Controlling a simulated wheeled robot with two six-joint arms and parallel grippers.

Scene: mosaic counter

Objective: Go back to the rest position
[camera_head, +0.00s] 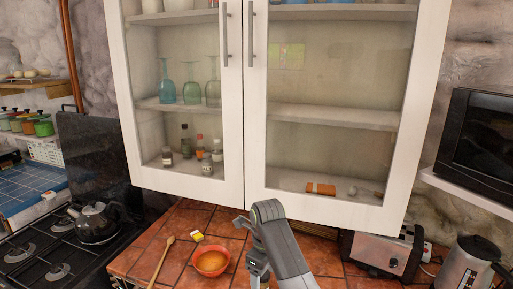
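My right arm comes in from the bottom, right of the middle. My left gripper is not in view.
A glass-doored cabinet (254,150) hangs above the counter, both doors shut. A wooden spoon (158,264) and a small yellow-white item (196,236) lie left of the bowl. A toaster (384,252) and metal kettle (468,266) stand right; a stove with a teapot (97,222) is left.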

